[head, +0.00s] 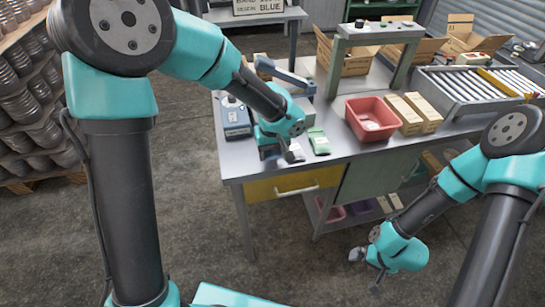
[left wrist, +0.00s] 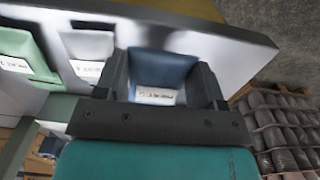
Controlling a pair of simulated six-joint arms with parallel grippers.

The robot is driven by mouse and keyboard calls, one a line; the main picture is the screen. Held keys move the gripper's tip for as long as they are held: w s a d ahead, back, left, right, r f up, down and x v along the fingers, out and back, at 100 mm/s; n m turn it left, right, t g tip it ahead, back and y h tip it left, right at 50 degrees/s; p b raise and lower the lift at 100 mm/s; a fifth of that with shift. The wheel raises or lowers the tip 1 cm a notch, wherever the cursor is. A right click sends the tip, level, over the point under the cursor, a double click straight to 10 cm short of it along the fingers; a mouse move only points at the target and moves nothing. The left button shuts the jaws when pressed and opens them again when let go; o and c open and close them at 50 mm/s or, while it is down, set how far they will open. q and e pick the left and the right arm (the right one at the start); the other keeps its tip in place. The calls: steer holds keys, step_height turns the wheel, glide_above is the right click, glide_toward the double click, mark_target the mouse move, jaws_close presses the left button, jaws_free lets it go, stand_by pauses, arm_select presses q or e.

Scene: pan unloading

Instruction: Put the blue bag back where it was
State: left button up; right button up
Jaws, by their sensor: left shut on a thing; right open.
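The blue bag (left wrist: 165,66), with a white label, sits between the two dark fingers of my left gripper (left wrist: 163,82) in the left wrist view. The gripper is shut on it, low over the table top near the front edge. In the head view my left gripper (head: 279,150) hides most of the bag. I cannot tell whether the bag touches the table. A white bag (left wrist: 88,45) and a green bag (left wrist: 27,52) lie in a row beside it; the green bag also shows in the head view (head: 319,141). My right gripper (head: 367,270) is open and empty, low in front of the table.
A blue device (head: 235,117) stands at the table's left end. A red bin (head: 372,117), cardboard boxes (head: 413,113) and a roller conveyor (head: 470,90) stand to the right. A grey-green frame (head: 395,68) rises behind. The table's front strip (head: 350,160) is clear.

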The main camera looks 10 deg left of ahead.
mark_target(273, 163)
arm_select(q)
steer(key=shift+w+a, duration=0.1)
steer(key=shift+w, duration=0.2)
steer(key=shift+w+f, duration=0.1)
steer(key=shift+f, duration=1.7)
steer(key=shift+f, duration=0.1)
steer(key=o, duration=0.8)
step_height(273, 163, up, 12)
steer(key=shift+r, duration=0.15)
